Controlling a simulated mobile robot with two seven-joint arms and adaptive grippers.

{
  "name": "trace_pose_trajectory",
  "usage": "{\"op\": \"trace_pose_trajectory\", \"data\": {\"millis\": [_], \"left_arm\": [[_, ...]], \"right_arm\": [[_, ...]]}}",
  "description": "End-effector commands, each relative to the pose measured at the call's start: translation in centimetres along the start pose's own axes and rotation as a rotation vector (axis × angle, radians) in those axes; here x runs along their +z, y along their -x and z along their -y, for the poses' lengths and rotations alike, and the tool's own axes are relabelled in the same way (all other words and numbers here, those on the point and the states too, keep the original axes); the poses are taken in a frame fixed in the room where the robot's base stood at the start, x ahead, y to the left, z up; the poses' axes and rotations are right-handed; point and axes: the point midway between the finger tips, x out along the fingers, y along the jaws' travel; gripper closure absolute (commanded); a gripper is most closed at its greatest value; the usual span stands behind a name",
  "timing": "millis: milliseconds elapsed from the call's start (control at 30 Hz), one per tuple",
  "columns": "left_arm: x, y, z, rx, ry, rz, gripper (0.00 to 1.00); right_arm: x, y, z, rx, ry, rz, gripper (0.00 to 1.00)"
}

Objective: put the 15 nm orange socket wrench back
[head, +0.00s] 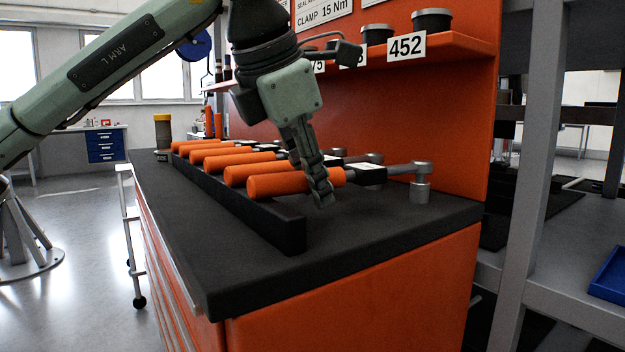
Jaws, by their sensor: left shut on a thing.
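My left gripper (322,188) reaches down from above and is shut on the nearest orange-handled socket wrench (280,184). Its handle points left over the black rack (285,228), and its grey socket head (420,188) is at the right, near the bench's right end. I cannot tell whether the handle rests in the rack or sits just above it. Several similar orange-handled wrenches (245,172) lie in a row behind it along the rack. Any torque marking on the held wrench is too small to read. My right gripper is not in view.
The rack stands on a dark bench top (365,245) over an orange cabinet (350,295). An orange back panel (455,130) rises behind, with a shelf (465,45) of dark cups above. A grey post (540,150) stands at right. The front of the top is clear.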

Motion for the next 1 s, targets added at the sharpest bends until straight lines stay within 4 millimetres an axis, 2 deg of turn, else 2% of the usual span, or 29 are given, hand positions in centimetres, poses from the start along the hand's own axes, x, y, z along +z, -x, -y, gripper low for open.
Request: {"op": "trace_pose_trajectory", "data": {"millis": [33, 67, 233, 500, 633, 767, 1000], "left_arm": [[-0.1, -0.1, 0.0, -0.001, -0.001, -0.003, 1.0], [-0.1, -0.1, 0.0, -0.001, -0.001, -0.003, 0.76], [-0.1, -0.1, 0.1, -0.001, -0.001, -0.004, 0.54], [-0.2, -0.2, 0.1, -0.003, -0.002, -0.007, 0.54], [-0.1, 0.5, 0.0, -0.001, -0.001, -0.006, 0.54], [0.0, 2.6, 0.0, 0.0, -0.001, -0.002, 0.54], [0.0, 7.8, 0.0, 0.001, -0.001, -0.003, 0.54]], "right_arm": [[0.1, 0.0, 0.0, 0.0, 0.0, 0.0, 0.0], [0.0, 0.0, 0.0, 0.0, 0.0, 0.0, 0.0], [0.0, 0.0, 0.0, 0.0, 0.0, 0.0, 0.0], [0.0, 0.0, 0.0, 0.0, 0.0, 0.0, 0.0], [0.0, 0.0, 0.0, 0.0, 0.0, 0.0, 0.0], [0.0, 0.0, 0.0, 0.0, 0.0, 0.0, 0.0], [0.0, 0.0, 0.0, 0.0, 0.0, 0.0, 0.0]]}}
